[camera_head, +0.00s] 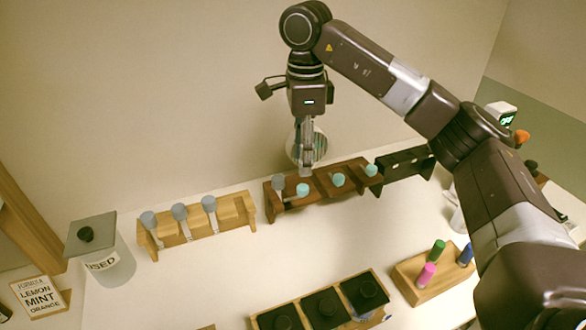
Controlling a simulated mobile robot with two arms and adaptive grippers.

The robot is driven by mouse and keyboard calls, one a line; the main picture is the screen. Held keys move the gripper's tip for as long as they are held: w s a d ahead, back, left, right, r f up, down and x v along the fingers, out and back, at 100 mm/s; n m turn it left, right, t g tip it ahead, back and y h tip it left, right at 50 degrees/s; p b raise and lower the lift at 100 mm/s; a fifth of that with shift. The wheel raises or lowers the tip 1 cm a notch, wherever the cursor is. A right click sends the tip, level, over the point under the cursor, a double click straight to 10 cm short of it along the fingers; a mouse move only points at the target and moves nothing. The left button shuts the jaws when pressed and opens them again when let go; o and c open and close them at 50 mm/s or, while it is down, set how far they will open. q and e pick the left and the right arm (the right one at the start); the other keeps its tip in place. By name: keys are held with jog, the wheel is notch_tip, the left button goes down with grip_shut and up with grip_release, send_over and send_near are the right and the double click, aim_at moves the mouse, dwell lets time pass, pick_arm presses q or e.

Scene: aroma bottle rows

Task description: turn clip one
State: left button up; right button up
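My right gripper (305,172) points straight down over the left part of a dark brown wooden rack (323,190). Its fingers look slim and close together from this angle, and I cannot tell whether they hold anything. The rack carries several round-topped pieces: a greyish one (278,182) at its left end and teal ones (302,190), (338,180) and (371,170) along it. The fingertips are near the first teal top, and contact cannot be made out. Which piece is clip one is not marked. My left gripper is not in view.
A light wooden rack (247,206) with grey-topped sticks stands to the left. A "USED" bin (115,268) and a lemon-mint-orange sign (40,293) are farther left. In front are a tray with black-lidded compartments (375,277) and a block with coloured pens (408,283). A black rack (405,160) adjoins right.

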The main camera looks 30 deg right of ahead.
aim_at(304, 186)
jog(key=f+p, duration=0.1)
jog(key=f, duration=0.6)
jog(key=shift+s+f, duration=0.2)
jog(key=shift+c, duration=0.5)
grip_shut()
